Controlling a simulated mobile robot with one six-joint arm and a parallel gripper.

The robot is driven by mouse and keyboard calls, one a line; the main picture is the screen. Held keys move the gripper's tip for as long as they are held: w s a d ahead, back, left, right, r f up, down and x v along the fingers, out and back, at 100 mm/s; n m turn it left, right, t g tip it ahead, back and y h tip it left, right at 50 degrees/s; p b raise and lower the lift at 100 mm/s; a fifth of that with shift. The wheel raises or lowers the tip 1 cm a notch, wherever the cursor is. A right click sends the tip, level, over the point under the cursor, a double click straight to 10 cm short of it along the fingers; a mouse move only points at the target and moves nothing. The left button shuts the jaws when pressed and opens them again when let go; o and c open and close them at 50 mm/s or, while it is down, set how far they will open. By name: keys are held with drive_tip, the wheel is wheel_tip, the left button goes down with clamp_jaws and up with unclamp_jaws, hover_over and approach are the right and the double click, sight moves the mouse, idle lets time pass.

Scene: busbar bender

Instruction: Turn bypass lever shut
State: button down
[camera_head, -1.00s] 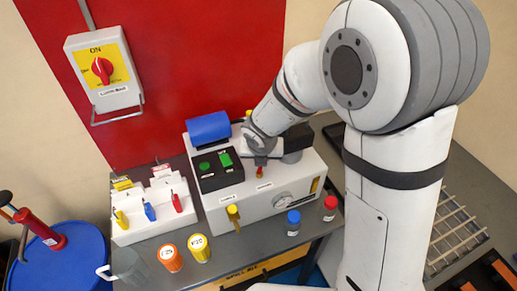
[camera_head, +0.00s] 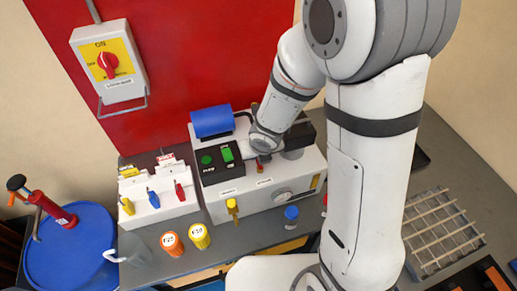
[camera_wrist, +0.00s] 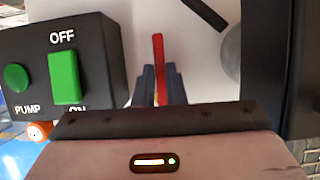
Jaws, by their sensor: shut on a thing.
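A red lever (camera_wrist: 158,55) stands up from the white machine (camera_head: 250,206) in the wrist view, between the dark fingers of my gripper (camera_wrist: 160,84). My gripper is shut on it. In the head view my gripper (camera_head: 262,158) is at the machine's top, and only a little red shows below it. The fingers hide the lever's lower part. A yellow-handled lever (camera_head: 232,206) is on the machine's front left. The small labels on the front are too small to read, so I cannot tell which lever is named bypass.
A black pump box (camera_head: 221,160) with a green switch and button sits close left of my gripper. A blue cylinder (camera_head: 211,121) lies behind it. Orange (camera_head: 172,243), yellow (camera_head: 199,236) and blue-capped (camera_head: 291,215) containers stand in front. A white block with coloured handles (camera_head: 160,208) stands left.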

drive_tip(key=shift+s+f, duration=0.2)
drive_tip(key=shift+f, duration=0.05)
idle(0.4)
drive_tip(key=c, duration=1.5)
unclamp_jaws()
drive_tip(key=shift+w+r, duration=0.1)
drive_tip(key=shift+w, duration=0.05)
drive_tip(key=shift+r, duration=0.1)
